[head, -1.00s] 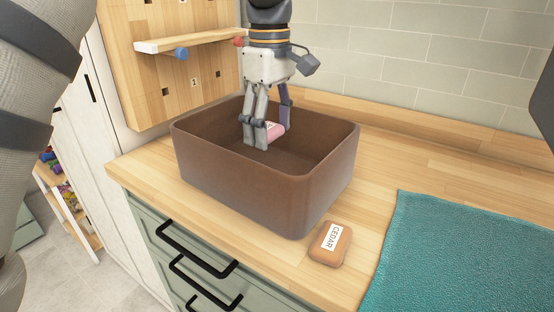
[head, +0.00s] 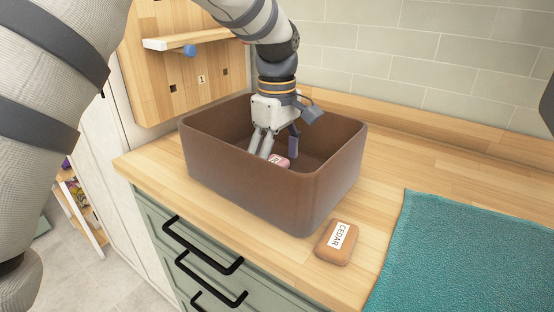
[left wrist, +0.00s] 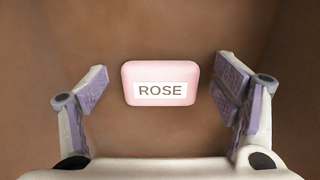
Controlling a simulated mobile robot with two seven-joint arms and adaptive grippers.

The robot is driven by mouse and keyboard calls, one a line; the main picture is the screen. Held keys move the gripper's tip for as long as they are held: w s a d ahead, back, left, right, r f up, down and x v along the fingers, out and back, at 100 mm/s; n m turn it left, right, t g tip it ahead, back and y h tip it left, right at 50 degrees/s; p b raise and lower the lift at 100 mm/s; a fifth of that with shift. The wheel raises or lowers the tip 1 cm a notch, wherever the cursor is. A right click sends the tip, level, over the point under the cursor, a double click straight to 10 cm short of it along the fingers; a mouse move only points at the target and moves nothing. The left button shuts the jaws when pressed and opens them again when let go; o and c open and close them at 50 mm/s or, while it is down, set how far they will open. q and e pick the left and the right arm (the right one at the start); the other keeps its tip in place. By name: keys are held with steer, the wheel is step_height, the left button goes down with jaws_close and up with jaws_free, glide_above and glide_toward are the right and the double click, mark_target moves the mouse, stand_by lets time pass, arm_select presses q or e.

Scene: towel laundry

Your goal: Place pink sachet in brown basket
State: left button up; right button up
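The pink sachet (left wrist: 160,82), labelled ROSE, lies inside the brown basket; in the head view it shows partly (head: 279,161) behind my fingers. The brown basket (head: 250,185) stands on the wooden counter. My left gripper (head: 276,152) reaches down into the basket, above the sachet. In the left wrist view its fingers (left wrist: 165,95) are spread wide, with a clear gap on both sides of the sachet. My right gripper is not in view.
A brown sachet labelled CEDAR (head: 337,243) lies on the counter in front of the basket. A teal towel (head: 470,250) covers the counter at the right. A wooden pegboard with a shelf (head: 195,40) stands behind at the left. Drawers with black handles (head: 202,246) are below.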

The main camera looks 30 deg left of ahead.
arm_select(q)
steer(key=shift+r, duration=0.1)
step_height(320, 180, up, 12)
stand_by(0.4)
